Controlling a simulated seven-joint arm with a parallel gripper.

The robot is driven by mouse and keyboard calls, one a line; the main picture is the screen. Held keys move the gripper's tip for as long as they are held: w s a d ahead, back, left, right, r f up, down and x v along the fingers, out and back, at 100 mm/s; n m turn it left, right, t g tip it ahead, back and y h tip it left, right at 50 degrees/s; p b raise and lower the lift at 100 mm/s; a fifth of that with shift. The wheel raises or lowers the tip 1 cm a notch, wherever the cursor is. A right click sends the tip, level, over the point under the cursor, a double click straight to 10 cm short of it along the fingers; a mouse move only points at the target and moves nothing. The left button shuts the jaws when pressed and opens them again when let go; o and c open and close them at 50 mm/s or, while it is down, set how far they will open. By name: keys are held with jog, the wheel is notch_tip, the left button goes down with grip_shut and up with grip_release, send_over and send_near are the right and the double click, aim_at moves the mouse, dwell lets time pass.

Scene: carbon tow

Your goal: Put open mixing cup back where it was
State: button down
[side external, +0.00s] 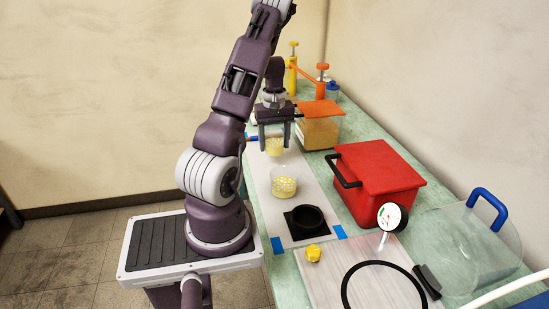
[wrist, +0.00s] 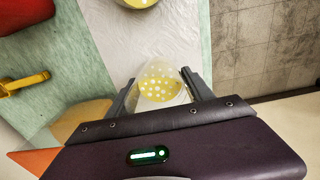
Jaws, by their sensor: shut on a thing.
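My gripper (side external: 274,138) points down over the far part of the white sheet and is shut on a clear mixing cup (side external: 274,148) with yellow, white-dotted contents. In the wrist view the held cup (wrist: 160,84) sits between the two fingers, its open top facing the camera. I cannot tell whether its base touches the sheet. A second clear cup with yellow contents (side external: 284,184) stands on the sheet nearer the camera; its edge shows at the top of the wrist view (wrist: 137,2). A black round holder on a square base (side external: 306,221) is at the sheet's near end.
The white sheet (side external: 262,188) is taped with blue. A red lidded box (side external: 380,180), an orange-lidded container (side external: 318,131) and yellow and orange bottles stand along the right and back. A gauge (side external: 391,216), black ring (side external: 384,264) and yellow knob (side external: 313,253) are nearer.

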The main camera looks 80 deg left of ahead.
aim_at(275, 154)
jog(key=shift+f, duration=2.4)
jog(key=shift+c, duration=2)
grip_release()
jog(key=shift+f, duration=0.1)
